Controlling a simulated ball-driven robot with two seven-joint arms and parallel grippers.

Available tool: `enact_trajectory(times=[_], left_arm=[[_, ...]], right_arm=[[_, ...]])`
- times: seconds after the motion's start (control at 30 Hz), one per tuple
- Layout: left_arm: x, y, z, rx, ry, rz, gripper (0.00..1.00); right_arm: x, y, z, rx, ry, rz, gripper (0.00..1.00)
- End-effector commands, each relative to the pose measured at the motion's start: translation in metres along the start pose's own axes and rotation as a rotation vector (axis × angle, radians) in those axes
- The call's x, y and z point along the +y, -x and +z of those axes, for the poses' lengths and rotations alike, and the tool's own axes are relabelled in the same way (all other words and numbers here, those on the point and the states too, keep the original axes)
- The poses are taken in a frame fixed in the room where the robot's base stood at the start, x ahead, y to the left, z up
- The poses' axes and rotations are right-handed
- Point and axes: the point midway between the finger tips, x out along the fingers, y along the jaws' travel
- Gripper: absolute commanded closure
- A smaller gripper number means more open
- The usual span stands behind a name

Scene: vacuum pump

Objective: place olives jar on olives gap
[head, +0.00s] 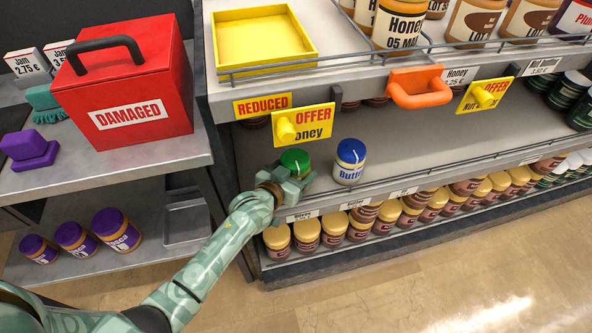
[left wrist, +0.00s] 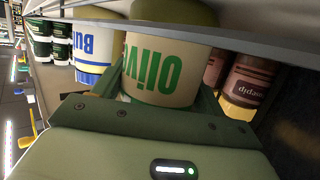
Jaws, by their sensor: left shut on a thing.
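The olives jar, with a green lid (head: 296,160), is at the left end of the middle shelf (head: 420,140), left of the blue-lidded butter jar (head: 349,161). My left gripper (head: 290,180) is shut around the olives jar from the front and hides most of its body. In the left wrist view the olives jar (left wrist: 155,75) sits between the fingers, its green lettering upside down; the butter jar (left wrist: 95,50) is beside it. An olives price label (head: 302,215) is on the shelf edge below. I cannot tell whether the jar touches the shelf. My right gripper is not in view.
A thin rail runs along the shelf front. Yellow offer signs (head: 303,124) and an orange holder (head: 418,88) hang above. Several brown jars fill the lower shelf (head: 380,223). A red damaged box (head: 125,85) stands at left.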

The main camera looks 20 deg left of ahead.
Motion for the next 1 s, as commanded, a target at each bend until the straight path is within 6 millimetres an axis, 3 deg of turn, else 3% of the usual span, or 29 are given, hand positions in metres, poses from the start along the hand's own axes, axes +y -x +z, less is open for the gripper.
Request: enact_trajectory(times=[0.2,0.23,0.3,0.63,0.8,1.0], left_arm=[[0.0,-0.001,0.001,0.003,0.001,0.0,0.72],[0.0,0.0,0.002,0.0,0.0,0.0,0.23],[0.0,0.0,0.001,0.0,0.0,0.0,0.07],[0.0,0.003,-0.003,0.0,0.0,0.0,0.07],[0.0,0.032,-0.007,0.002,-0.001,0.0,0.07],[0.0,0.066,-0.006,0.002,0.0,0.0,0.07]], right_arm=[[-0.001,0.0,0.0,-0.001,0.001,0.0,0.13],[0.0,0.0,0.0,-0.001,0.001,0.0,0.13],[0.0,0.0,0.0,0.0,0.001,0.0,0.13],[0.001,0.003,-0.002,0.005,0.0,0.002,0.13],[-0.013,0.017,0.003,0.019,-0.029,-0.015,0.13],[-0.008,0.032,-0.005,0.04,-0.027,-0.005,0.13]])
